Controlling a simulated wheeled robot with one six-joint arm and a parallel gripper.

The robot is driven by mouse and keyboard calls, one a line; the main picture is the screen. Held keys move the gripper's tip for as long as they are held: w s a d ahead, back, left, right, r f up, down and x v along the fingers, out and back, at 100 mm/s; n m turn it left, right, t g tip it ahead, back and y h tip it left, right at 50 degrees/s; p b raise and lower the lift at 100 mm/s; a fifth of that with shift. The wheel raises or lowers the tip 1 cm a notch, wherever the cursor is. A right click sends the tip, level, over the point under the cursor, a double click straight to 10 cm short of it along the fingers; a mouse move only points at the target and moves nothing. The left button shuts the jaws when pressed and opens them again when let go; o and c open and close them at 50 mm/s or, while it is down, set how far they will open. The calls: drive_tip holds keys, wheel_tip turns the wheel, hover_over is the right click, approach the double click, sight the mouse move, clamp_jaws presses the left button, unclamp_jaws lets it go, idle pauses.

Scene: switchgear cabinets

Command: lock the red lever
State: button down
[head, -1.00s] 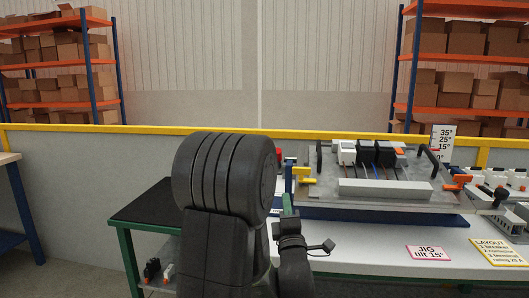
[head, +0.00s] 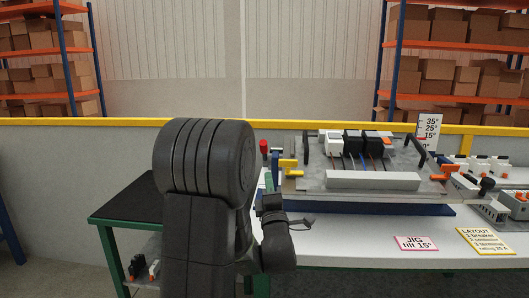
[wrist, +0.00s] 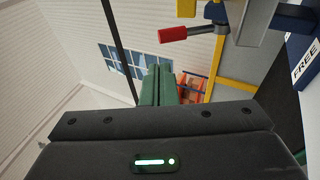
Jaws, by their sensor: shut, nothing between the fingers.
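The red lever (head: 264,147) stands upright at the left end of the tilted jig (head: 373,181), beside a yellow clamp part (head: 291,166). In the wrist view the red lever (wrist: 173,34) shows as a red grip on a metal rod, near the top, joined to a blue and yellow bracket. My gripper (wrist: 158,72) has green fingers that are together and empty, below and left of the lever in that view, apart from it. In the head view my gripper (head: 268,181) is mostly hidden behind my dark arm, near the jig's left end.
The jig carries black and white devices with wires (head: 354,143) and a grey rail (head: 373,181). An orange-handled clamp (head: 447,171) is at its right. A dark-topped green table (head: 140,197) stands at left. A yellow-topped barrier (head: 100,122) runs behind.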

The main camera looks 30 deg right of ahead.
sight(263, 145)
drive_tip(key=p+x, duration=0.2)
drive_tip(key=x, duration=0.9)
drive_tip(key=shift+p, duration=0.35)
